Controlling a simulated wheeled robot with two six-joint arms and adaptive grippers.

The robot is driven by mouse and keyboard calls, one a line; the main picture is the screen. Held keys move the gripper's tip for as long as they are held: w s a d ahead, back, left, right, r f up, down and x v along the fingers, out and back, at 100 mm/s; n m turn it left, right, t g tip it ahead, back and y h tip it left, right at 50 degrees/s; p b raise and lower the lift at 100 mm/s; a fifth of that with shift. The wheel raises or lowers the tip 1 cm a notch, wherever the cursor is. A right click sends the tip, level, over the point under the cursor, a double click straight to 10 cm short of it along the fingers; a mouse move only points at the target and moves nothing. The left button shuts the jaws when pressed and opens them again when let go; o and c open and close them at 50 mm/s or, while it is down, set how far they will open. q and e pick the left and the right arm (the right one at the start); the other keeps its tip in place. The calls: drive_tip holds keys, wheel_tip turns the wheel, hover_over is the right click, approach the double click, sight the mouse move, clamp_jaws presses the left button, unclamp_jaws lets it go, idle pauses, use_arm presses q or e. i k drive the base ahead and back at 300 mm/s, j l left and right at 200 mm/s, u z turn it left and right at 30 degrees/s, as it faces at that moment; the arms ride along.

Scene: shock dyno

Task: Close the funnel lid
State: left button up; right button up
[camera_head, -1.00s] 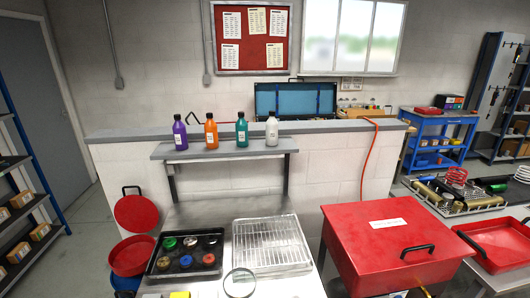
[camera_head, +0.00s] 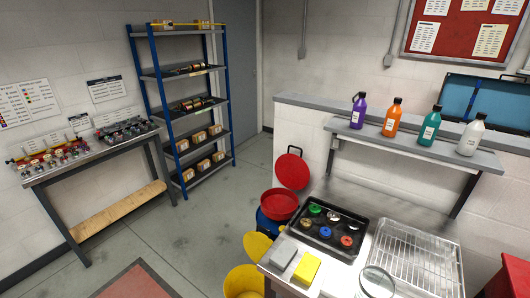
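The funnel lid (camera_head: 291,172) is a red disc with a black handle. It stands open, tilted up behind the red round funnel (camera_head: 278,204). The funnel sits on top of a blue drum (camera_head: 268,227) on the floor, left of the steel bench. The funnel's open mouth faces up. Neither of my grippers is in view.
The steel bench (camera_head: 330,286) holds a black tray (camera_head: 312,232) of coloured caps, a wire rack tray (camera_head: 418,258), a magnifier, a grey block and a yellow block (camera_head: 306,268). A yellow bin (camera_head: 243,283) stands in front of the drum.

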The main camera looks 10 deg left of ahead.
sight(292, 171)
drive_tip(key=i+j+u, duration=0.25)
drive_tip(key=j+u, duration=0.2)
drive_tip(key=i+j+u, duration=0.75)
drive_tip(key=j+u, duration=0.15)
drive_tip(key=i+j+u, duration=0.25)
drive_tip(key=i, duration=0.3)
drive_tip(key=i+j+u, duration=0.2)
drive_tip(key=i, duration=0.35)
drive_tip(key=i+l+z, duration=0.15)
drive_tip(key=i+z, duration=0.15)
drive_tip(key=z, duration=0.15)
drive_tip(key=i+z, duration=0.6)
drive_tip(key=z, duration=0.25)
drive_tip(key=i+j+z, duration=0.15)
drive_tip(key=i+z, duration=0.15)
drive_tip(key=z, duration=0.15)
